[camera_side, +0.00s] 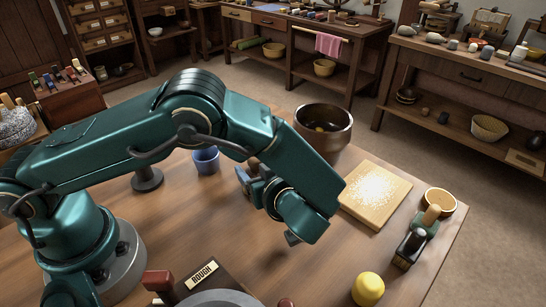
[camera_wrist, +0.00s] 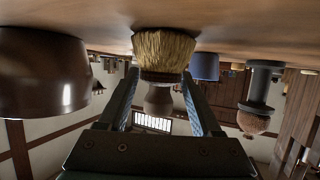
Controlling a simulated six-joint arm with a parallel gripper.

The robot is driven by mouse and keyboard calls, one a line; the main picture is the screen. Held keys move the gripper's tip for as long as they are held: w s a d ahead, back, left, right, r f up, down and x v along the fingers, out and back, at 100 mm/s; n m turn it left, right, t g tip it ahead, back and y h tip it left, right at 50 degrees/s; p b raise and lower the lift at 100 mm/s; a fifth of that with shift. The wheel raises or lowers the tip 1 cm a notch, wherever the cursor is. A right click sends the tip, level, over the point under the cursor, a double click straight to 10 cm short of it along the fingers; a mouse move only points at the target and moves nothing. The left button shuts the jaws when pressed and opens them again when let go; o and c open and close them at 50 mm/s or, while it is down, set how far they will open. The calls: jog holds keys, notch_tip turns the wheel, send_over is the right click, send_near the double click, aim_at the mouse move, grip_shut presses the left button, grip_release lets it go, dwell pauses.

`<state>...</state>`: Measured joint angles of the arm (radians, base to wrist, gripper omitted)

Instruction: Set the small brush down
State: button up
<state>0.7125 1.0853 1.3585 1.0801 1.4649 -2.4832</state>
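The small brush (camera_wrist: 163,50) shows in the wrist view, which is upside down with the table along the top. Its pale bristles point to the table and its rounded wooden handle (camera_wrist: 158,101) points away from it, so it looks upright. I cannot tell whether the bristles touch the tabletop. My gripper (camera_wrist: 160,76) has its two fingers spread, one to each side of the brush, with clear gaps beside the handle. In the side view the brush is mostly or wholly hidden behind my arm, and my gripper (camera_side: 268,208) is low over the table.
A dark round bowl (camera_side: 323,130) stands behind my gripper. A blue cup (camera_side: 206,160) and a dark post (camera_wrist: 258,90) stand nearby.

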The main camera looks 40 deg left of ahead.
jog(key=shift+o, duration=0.7)
jog(key=shift+r, duration=0.15)
jog(key=v, duration=1.1)
jog(key=shift+s+d+r, duration=0.15)
jog(key=shift+s+d, duration=0.05)
jog(key=shift+d, duration=0.1)
jog(key=s+a+r+m+g+h, duration=0.1)
jog(key=a+r+m+g+h, duration=0.2)
jog(key=a+r+m+h, duration=0.3)
jog(key=s+a+r+m+t+h, duration=0.2)
jog(key=s+m+h, duration=0.4)
jog(key=s, duration=0.4)
jog(key=shift+a+r+m+t+h, duration=0.35)
jog(key=shift+a+m+t, duration=0.45)
jog(key=shift+a, duration=0.45)
